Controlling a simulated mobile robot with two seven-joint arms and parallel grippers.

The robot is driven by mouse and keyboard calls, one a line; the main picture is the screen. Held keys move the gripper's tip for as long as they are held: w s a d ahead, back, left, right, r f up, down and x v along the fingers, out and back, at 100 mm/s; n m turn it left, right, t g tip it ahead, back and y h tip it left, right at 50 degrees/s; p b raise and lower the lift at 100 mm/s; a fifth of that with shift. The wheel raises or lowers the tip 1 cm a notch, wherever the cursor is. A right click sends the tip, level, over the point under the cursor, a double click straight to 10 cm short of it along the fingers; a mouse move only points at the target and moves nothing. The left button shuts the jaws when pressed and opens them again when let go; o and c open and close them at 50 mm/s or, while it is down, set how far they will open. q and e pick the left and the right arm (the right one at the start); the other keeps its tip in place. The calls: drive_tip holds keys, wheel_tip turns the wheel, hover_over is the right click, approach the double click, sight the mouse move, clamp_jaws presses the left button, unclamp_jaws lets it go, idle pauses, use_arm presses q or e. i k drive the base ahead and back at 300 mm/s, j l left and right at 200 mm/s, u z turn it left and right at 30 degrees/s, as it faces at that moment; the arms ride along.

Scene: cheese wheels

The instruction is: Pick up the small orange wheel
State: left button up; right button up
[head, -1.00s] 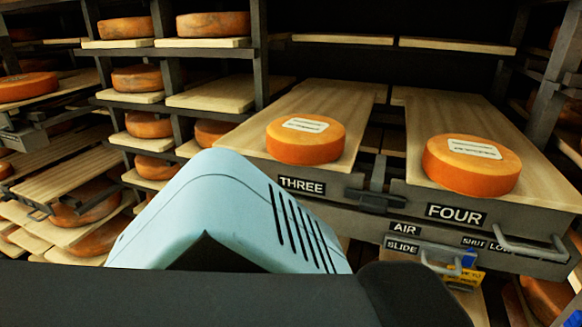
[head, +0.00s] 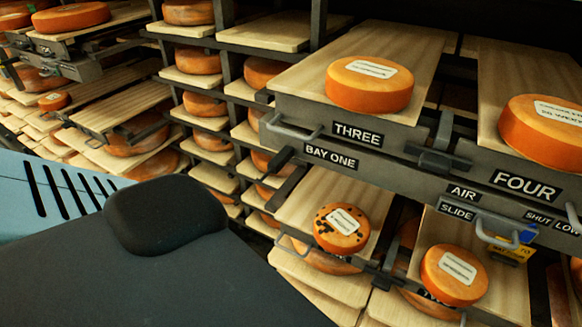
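Several orange wheels show, and I cannot tell for certain which one the task means. A small orange wheel (head: 54,101) lies on a board at the far left. A plain orange wheel (head: 454,275) with a white label lies on a lower board at the bottom right. To its left is an orange wheel with dark spots (head: 341,229) and a label. Larger labelled wheels lie on the board marked THREE (head: 369,84) and the board marked FOUR (head: 546,131). Neither of my grippers is in view, and nothing touches these wheels.
Metal drawer fronts with handles (head: 293,131) stick out below the upper boards. A BAY ONE label (head: 331,157) sits on the rail. Racks of wheels (head: 204,104) fill the back left. Dark and light-blue parts cover the lower left.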

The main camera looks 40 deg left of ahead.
sight(340, 228)
drive_tip(key=u, duration=0.95)
drive_tip(key=l, duration=0.15)
